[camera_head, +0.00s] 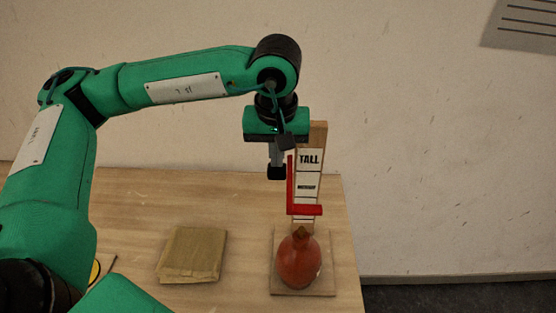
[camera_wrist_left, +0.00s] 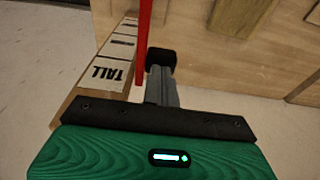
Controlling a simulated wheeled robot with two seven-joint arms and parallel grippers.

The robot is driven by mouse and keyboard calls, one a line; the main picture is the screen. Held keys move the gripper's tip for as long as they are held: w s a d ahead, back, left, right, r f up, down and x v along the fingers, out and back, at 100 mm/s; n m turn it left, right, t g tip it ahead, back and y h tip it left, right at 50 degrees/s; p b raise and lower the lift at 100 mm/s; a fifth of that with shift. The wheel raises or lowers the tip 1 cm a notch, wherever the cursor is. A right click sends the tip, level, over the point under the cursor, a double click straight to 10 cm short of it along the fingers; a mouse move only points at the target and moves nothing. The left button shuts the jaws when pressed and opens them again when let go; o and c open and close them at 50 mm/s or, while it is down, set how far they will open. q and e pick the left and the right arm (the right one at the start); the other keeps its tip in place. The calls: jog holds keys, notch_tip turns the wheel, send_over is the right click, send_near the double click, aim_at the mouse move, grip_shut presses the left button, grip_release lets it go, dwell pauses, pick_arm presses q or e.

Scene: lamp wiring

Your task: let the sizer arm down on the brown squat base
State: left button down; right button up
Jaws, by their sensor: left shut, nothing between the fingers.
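The brown squat base (camera_head: 299,262), a rounded reddish-brown bottle shape with a narrow neck, stands upright on the sizer's wooden foot (camera_head: 275,278). The sizer's upright board (camera_head: 318,170) rises behind it, with a "TALL" label and a smaller label below. The red sizer arm (camera_head: 305,210) is an L-shaped piece on the board. Its horizontal bar appears above the base's neck, with a small gap in the head view. My left gripper (camera_head: 276,172) is shut and empty, just left of the arm's upright part. In the left wrist view the fingertips (camera_wrist_left: 161,58) are beside the red arm (camera_wrist_left: 143,40).
A tan folded cloth or pad (camera_head: 192,254) lies on the table left of the sizer. A yellow-and-black round thing (camera_head: 95,271) is partly hidden by my arm. The table's right edge is close to the sizer. The table between pad and sizer is clear.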

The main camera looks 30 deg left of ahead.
aim_at(277, 174)
pick_arm(q)
jog(key=shift+f+b, duration=0.6)
jog(key=shift+f, duration=0.15)
jog(key=shift+f+b, duration=0.95)
jog(key=shift+f, duration=0.05)
jog(key=shift+f+b, duration=0.9)
pick_arm(e)
jog(key=w+f, duration=0.2)
jog(key=w, duration=0.3)
jog(key=shift+w+a, duration=0.3)
jog(key=shift+a, duration=0.1)
pick_arm(q)
jog(key=shift+r, duration=0.1)
pick_arm(e)
jog(key=shift+a, duration=0.15)
